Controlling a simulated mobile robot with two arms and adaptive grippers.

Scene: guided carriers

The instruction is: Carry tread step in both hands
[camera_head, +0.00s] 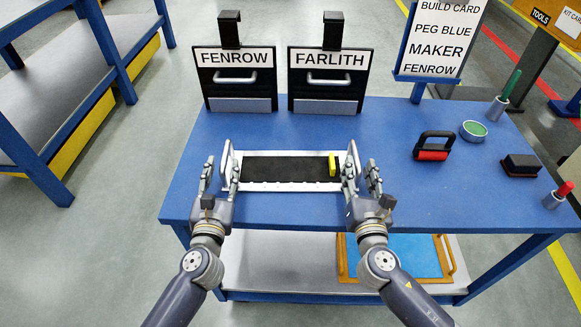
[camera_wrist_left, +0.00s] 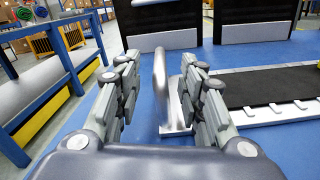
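The tread step (camera_head: 290,168), a silver frame with a black ribbed top and a metal handle at each end, lies flat on the blue table. My left gripper (camera_head: 222,172) is open at its left handle (camera_head: 226,158). In the left wrist view, that handle (camera_wrist_left: 160,75) stands between the spread fingers of my left gripper (camera_wrist_left: 162,95), with gaps on both sides. My right gripper (camera_head: 362,174) is open at the right handle (camera_head: 355,156), its fingers apart. Whether it touches that handle I cannot tell.
A yellow block (camera_head: 332,166) sits at the step's right end. Panels marked FENROW (camera_head: 236,90) and FARLITH (camera_head: 328,90) stand behind. A black-and-red tool (camera_head: 433,152), a green-topped bowl (camera_head: 473,130) and a black block (camera_head: 520,165) are to the right. A build card (camera_head: 440,40) stands behind.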

